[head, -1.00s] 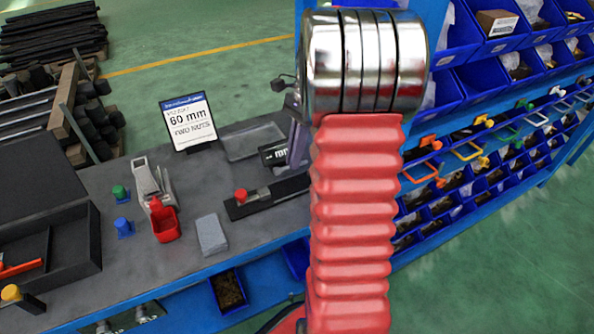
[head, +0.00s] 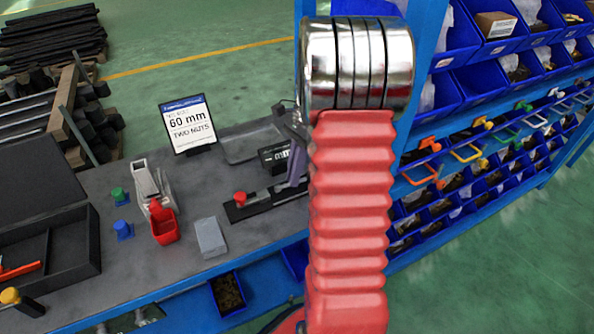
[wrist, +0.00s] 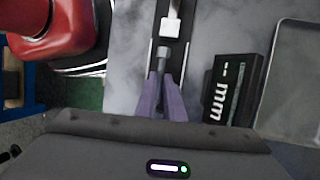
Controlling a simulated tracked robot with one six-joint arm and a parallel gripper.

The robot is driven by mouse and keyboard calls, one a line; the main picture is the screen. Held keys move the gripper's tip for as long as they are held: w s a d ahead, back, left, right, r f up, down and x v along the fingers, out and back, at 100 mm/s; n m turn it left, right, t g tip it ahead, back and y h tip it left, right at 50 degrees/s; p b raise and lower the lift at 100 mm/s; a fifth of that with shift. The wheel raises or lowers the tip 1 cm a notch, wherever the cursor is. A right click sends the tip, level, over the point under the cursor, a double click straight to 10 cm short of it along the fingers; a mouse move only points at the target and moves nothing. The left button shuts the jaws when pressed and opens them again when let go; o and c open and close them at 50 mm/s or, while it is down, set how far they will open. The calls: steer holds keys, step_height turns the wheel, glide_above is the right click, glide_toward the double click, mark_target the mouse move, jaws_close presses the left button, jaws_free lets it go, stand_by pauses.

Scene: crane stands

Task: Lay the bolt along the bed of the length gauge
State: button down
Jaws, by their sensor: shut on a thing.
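The length gauge has a dark, narrow bed (head: 262,202) on the grey bench, with a red knob (head: 240,198) near its left end. In the wrist view the bed (wrist: 180,62) runs up the picture, with a pale metal block (wrist: 170,28) on it. My gripper (wrist: 162,78), with purple fingers, is shut on the bolt (wrist: 163,53). The grey bolt head points up the picture toward the block, apart from it. The shank is partly hidden between the fingers. The bolt lies over the bed; I cannot tell if it touches. My gripper (head: 297,165) is partly behind my arm in the head view.
A display marked "mm" (wrist: 230,90) stands right of the bed, with a shallow tray (wrist: 290,75) beyond. A sign reading 60 mm, two nuts (head: 188,124) stands behind.

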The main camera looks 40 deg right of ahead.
steer(key=shift+f, duration=0.6)
steer(key=c, duration=1.9)
jaws_free()
steer(key=shift+o, duration=0.2)
steer(key=shift+w+r, duration=0.1)
steer(key=shift+r, duration=0.05)
steer(key=shift+r, duration=0.3)
steer(key=v, duration=1.2)
steer(key=shift+r, duration=0.2)
